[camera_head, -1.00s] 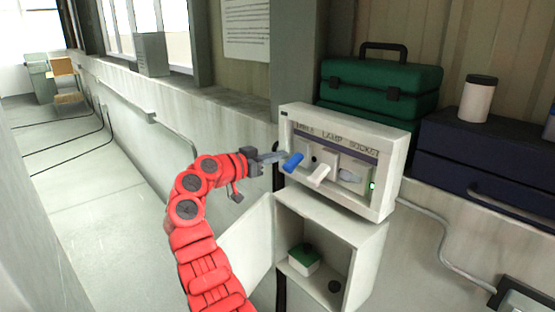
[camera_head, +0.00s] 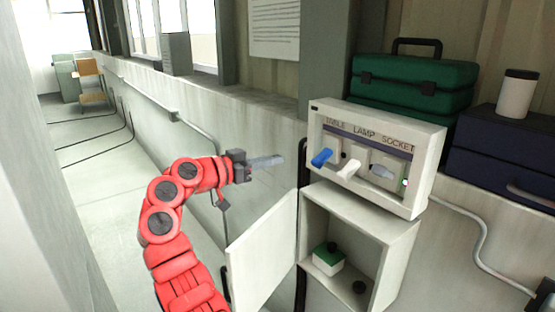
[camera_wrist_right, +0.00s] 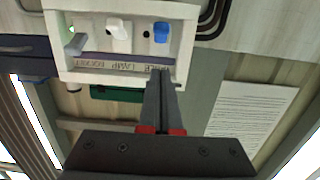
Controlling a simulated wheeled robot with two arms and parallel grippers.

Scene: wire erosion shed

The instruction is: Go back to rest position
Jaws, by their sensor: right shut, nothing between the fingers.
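My right gripper (camera_head: 278,161) is shut and empty, held in the air to the left of the white switch box (camera_head: 428,180) on the wall. Its closed fingers also show in the right wrist view (camera_wrist_right: 160,84), pointing toward the box. The box carries a blue lever (camera_head: 322,157), a white lever (camera_head: 348,169), a grey one (camera_head: 383,172) and a lit green lamp (camera_head: 404,183). A gap separates the fingertips from the box in the head view. My left gripper is not in view.
An open white cabinet (camera_head: 398,240) hangs below, its door (camera_head: 262,250) swung left under my gripper. Inside is a green-and-white box (camera_head: 328,262).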

